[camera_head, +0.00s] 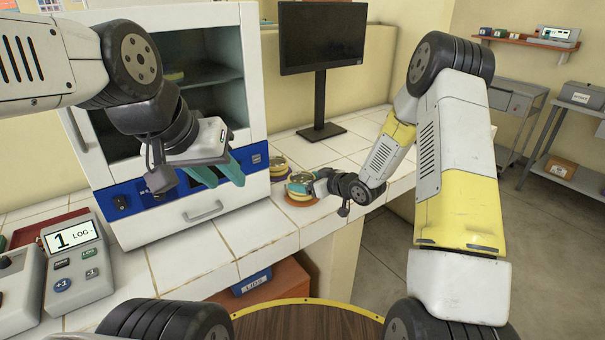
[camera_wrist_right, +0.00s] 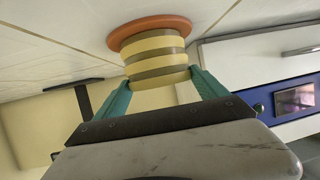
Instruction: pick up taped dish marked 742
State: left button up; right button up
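A round stack of cream and tan banded dishes (camera_wrist_right: 156,58) stands on an orange disc (camera_wrist_right: 124,36) in the right wrist view. In the head view the dish stack (camera_head: 299,183) is on the counter, with the orange disc (camera_head: 300,201) under it. No number can be read on it. My right gripper (camera_head: 312,183) is at the stack, its teal fingers (camera_wrist_right: 160,80) on either side; whether they press on it cannot be told. My left gripper (camera_head: 219,174) hangs before the incubator, fingers apart and empty.
A second dish stack (camera_head: 278,166) stands close behind on a purple disc. The white incubator (camera_head: 205,214) is left of it. A monitor (camera_head: 322,131) stands behind. A counter device (camera_head: 78,262) reads "1 LOG". The counter front (camera_head: 225,247) has free tiles.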

jog(key=c, duration=0.8)
jog(key=shift+r, duration=0.15)
